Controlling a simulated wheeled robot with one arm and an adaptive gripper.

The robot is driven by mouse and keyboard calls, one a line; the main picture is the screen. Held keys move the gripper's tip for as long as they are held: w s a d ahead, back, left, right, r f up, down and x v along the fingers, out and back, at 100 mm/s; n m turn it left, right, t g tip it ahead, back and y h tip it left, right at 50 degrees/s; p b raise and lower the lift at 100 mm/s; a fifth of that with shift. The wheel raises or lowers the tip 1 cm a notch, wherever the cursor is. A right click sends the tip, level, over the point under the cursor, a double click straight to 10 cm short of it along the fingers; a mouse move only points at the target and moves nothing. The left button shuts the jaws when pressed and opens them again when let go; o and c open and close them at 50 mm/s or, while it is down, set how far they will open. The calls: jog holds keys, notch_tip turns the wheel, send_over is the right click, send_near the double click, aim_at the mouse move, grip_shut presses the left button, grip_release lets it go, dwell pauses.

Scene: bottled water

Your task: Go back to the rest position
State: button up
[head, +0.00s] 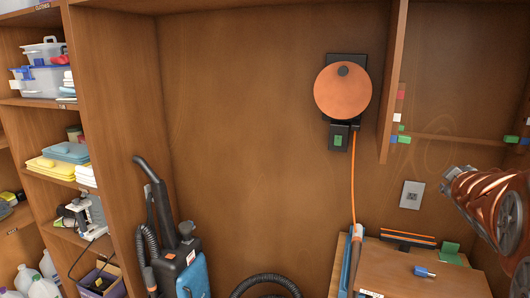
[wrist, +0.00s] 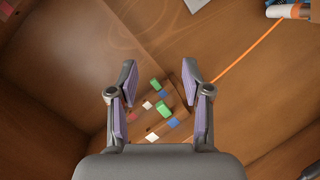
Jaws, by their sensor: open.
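My gripper (wrist: 160,85) shows in the wrist view with its two fingers apart and nothing between them. Its pads are purple. Beyond the fingers are a wooden shelf edge and several small green, white, red and blue blocks, apart from the fingers. In the head view only part of my copper-coloured arm shows at the right edge, and the gripper itself is out of that picture.
Wooden shelves with bins (head: 45,80) and folded cloths stand at left. A blue vacuum cleaner (head: 192,275) stands below. An orange reel (head: 342,91) hangs on the wall, its cord running down to a wooden cabinet top (head: 400,285). A wall outlet (head: 412,194) is near my arm.

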jog(key=s+a+f+m+g+y, duration=0.3)
jog(key=s+a+f+m+g, duration=0.35)
jog(key=s+a+f, duration=0.95)
jog(key=s+a+f+g+y, duration=0.2)
jog(key=s+a, duration=0.4)
jog(key=s, duration=0.3)
jog(key=s+a+f+n+g+y, duration=0.1)
jog(key=s+a+f+g+y, duration=0.1)
jog(key=s+a+f+g, duration=0.3)
jog(key=s+a+g, duration=0.1)
jog(key=s+a, duration=0.1)
jog(key=s, duration=0.2)
jog(key=shift+f, duration=0.2)
jog(key=shift+s+d, duration=0.1)
